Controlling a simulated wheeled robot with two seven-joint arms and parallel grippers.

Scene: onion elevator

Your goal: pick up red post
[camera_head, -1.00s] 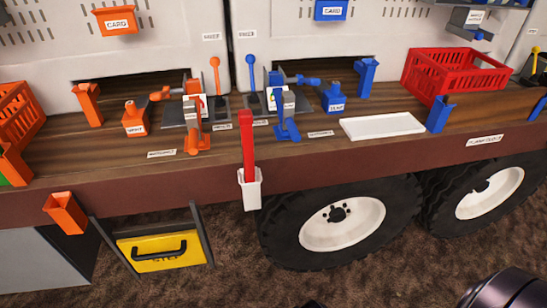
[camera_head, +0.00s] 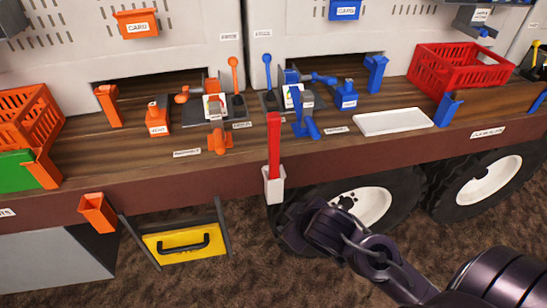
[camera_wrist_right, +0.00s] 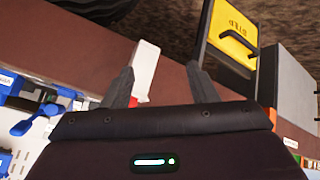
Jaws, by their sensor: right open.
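The red post (camera_head: 274,146) stands upright in a white holder (camera_head: 274,188) on the front edge of the wooden bench. My right gripper (camera_head: 298,228) is below and slightly right of the holder in the head view, apart from the post. In the right wrist view, my right gripper (camera_wrist_right: 162,78) is open and empty. The white holder (camera_wrist_right: 146,66) shows between its fingers, nearer one of them, and most of the post is hidden behind the gripper body. My left gripper is not in view.
The bench (camera_head: 100,138) carries orange and blue fixtures, a white tray (camera_head: 392,122) and a red crate (camera_head: 455,70). An orange holder (camera_head: 97,212) and a yellow step drawer (camera_head: 180,244) are left of the post. A wheel (camera_head: 358,205) is behind my right arm.

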